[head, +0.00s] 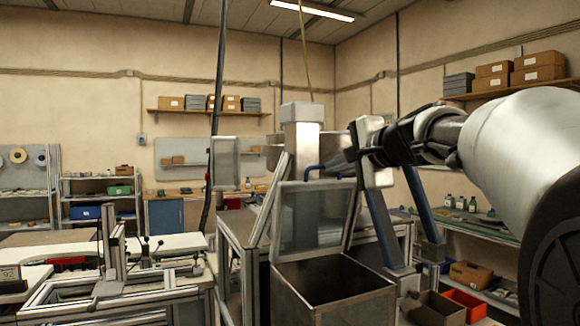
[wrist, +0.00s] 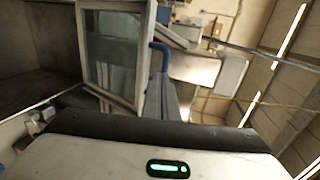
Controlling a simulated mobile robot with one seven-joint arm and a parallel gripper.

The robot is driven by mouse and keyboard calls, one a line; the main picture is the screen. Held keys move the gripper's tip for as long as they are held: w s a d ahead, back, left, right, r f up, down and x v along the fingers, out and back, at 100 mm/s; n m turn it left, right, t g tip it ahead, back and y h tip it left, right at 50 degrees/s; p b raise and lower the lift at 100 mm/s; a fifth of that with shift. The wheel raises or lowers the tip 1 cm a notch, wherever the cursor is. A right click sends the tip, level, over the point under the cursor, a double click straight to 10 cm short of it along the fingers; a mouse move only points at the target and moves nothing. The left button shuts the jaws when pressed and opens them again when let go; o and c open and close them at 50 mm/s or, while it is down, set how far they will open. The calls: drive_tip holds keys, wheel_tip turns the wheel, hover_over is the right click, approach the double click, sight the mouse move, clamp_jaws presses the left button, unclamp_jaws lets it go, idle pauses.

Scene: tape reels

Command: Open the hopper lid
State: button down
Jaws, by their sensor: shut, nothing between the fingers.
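The hopper (head: 335,290) is a square metal bin at the lower middle of the head view, its mouth uncovered. Its lid (head: 313,218), a pale frame around a see-through panel, stands steeply raised at the back of the mouth. The lid also shows in the wrist view (wrist: 115,58). A blue handle (head: 310,170) is at the lid's top edge and shows in the wrist view (wrist: 161,52). My gripper (head: 336,167) is shut and empty beside the handle, at the lid's top right. Whether it touches the handle or lid is unclear.
A metal column (head: 301,145) rises behind the lid. An orange bin (head: 466,303) and an open brown box (head: 437,308) are at the lower right. A workbench frame with fixtures (head: 110,285) fills the lower left.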

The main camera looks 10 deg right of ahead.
drive_tip(key=shift+g, duration=0.5)
drive_tip(key=w+p, duration=0.1)
drive_tip(key=p, duration=0.1)
drive_tip(key=w+a+r+p, duration=0.1)
drive_tip(key=w+p, duration=0.2)
drive_tip(key=p, duration=0.2)
drive_tip(key=shift+w+a+r, duration=0.3)
drive_tip(key=shift+w+r, duration=0.05)
drive_tip(key=shift+w, duration=0.05)
drive_tip(key=shift+s, duration=0.15)
